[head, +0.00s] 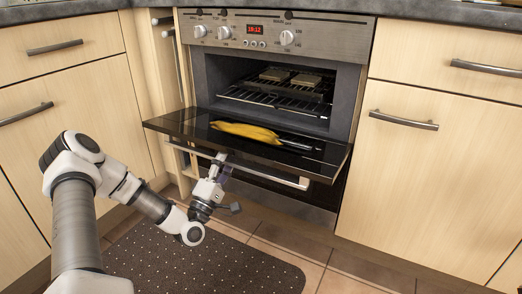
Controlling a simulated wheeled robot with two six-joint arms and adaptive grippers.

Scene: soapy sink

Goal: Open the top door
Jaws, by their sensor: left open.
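The top oven door (320,165) is folded down and lies nearly flat, with its dark inner face up. Its silver handle (285,180) runs along the front edge, low. The oven cavity (345,95) behind it is exposed. My left gripper (220,168) is open at the handle, left of its middle, from below and in front. I cannot tell if the fingers touch the handle. A yellow, banana-like object (245,132) lies on the open door, with a dark, slim object (296,145) at its right end. My right gripper is out of view.
Wire racks (285,102) with slab-like pieces (290,76) sit inside the oven. Wooden cabinets with metal handles (404,120) flank it. A dark dotted mat (205,262) lies on the tiled floor in front. The room above the door is free apart from the objects on it.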

